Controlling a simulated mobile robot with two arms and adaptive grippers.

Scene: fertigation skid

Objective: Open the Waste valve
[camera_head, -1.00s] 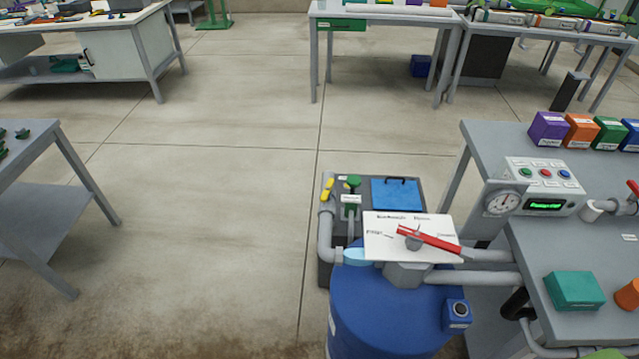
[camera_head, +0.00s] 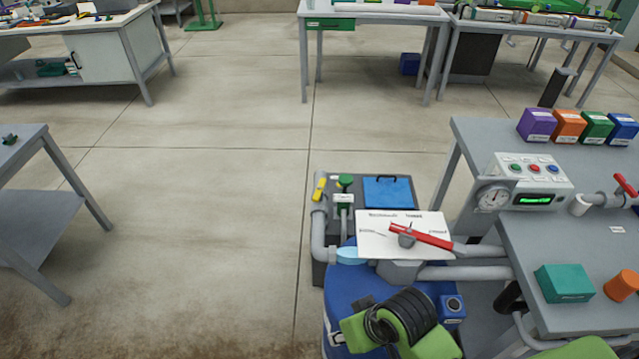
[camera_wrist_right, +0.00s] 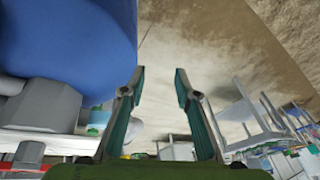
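A red handle (camera_head: 422,237) on a grey hub lies across a white label plate (camera_head: 385,238) above the blue tank (camera_head: 350,280), its long end pointing right. Other valve handles show: a yellow one (camera_head: 319,188), a green knob (camera_head: 345,181) and a red one (camera_head: 625,185) at the right. I cannot read which label says Waste. My right gripper (camera_wrist_right: 160,80) is open and empty in the right wrist view. The blue tank (camera_wrist_right: 75,40) and a grey valve body (camera_wrist_right: 40,105) are to its left, apart from the fingers. My left gripper is not in view.
A grey bench (camera_head: 560,245) at the right holds a control box with gauge (camera_head: 535,185), a teal box (camera_head: 563,284) and an orange cylinder (camera_head: 622,285). Grey pipes (camera_head: 470,271) run from the tank to the bench. The floor (camera_head: 200,230) left of the skid is clear.

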